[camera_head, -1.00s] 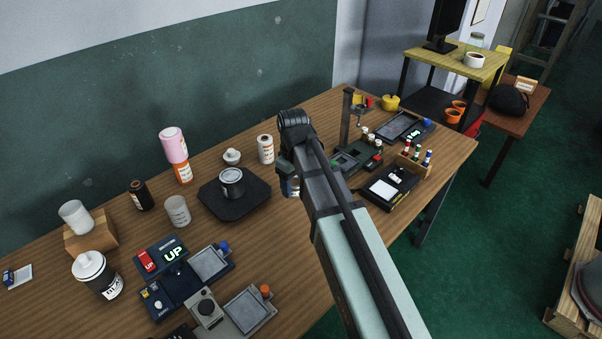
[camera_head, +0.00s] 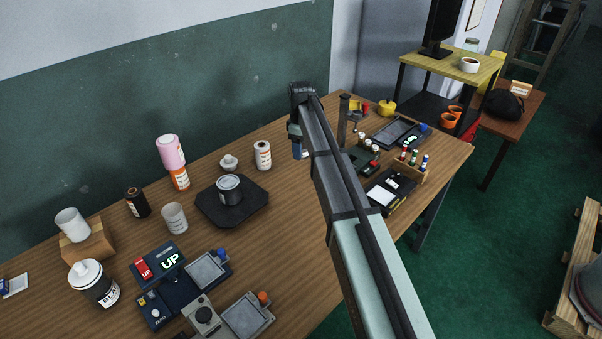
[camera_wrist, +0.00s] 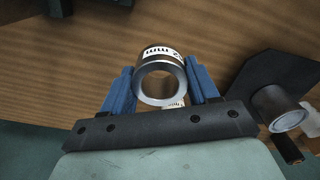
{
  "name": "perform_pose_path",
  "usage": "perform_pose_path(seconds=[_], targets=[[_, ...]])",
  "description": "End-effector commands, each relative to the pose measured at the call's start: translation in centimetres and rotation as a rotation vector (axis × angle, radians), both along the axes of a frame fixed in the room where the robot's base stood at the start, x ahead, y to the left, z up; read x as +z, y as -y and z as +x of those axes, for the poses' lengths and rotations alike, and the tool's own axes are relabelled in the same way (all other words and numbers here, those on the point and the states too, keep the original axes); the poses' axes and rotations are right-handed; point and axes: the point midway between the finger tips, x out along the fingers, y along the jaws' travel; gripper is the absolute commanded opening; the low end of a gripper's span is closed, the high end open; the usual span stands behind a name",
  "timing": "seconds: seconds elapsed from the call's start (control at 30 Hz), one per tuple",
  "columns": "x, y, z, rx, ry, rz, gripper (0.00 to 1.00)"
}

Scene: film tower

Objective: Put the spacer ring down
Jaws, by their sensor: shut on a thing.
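The spacer ring (camera_wrist: 160,66) is a short metallic ring with a white printed label. In the wrist view it sits between the blue fingers of my gripper (camera_wrist: 160,88), which is shut on it. Its open bore faces the camera. In the head view my gripper (camera_head: 299,150) is over the far part of the wooden table (camera_head: 268,222), right of the white labelled bottle. The ring is hidden there behind my arm, and I cannot tell its exact height above the table.
A dark octagonal mat (camera_head: 253,208) carries a metal tin (camera_head: 229,190). A white bottle (camera_head: 262,155) stands near my gripper. Devices and a rack of small bottles (camera_head: 408,168) crowd the right end. Bare wood lies between the mat and my arm.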

Motion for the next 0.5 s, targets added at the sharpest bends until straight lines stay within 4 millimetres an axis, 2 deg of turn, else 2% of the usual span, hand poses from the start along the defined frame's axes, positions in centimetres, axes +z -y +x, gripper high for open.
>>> perform_pose_path(seconds=[0.3, 0.5], targets=[[-4.8, 0.0, -0.1, 0.000, -0.001, -0.001, 0.24], [-6.2, 0.0, -0.1, -0.001, -0.001, -0.001, 0.24]])
